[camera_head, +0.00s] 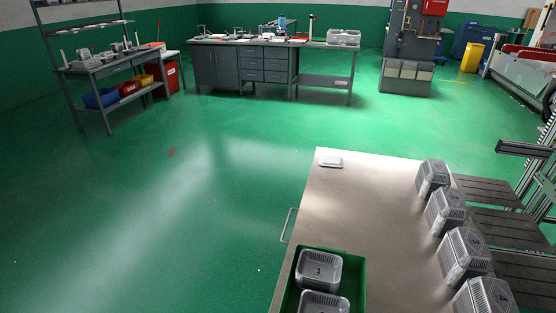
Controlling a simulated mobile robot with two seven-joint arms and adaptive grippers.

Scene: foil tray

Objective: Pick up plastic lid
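Several stacks of what look like clear plastic lids (446,211) stand in a row along the right edge of a metal-topped table (365,225). The nearest stack (487,298) is cut off by the bottom of the picture. A green crate (359,277) at the table's near left holds foil trays; one tray (319,268) shows whole and another (323,302) is cut off at the bottom. A small, flat, pale rectangular item (331,161) lies alone near the table's far left corner; I cannot tell exactly what it is. Neither of my grippers is in view.
The middle of the table is clear. A handle (288,226) juts from its left side. Dark slatted surfaces (505,228) and a metal frame adjoin on the right. A grey workbench (270,62) and a shelf bench (100,65) stand far off across open green floor.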

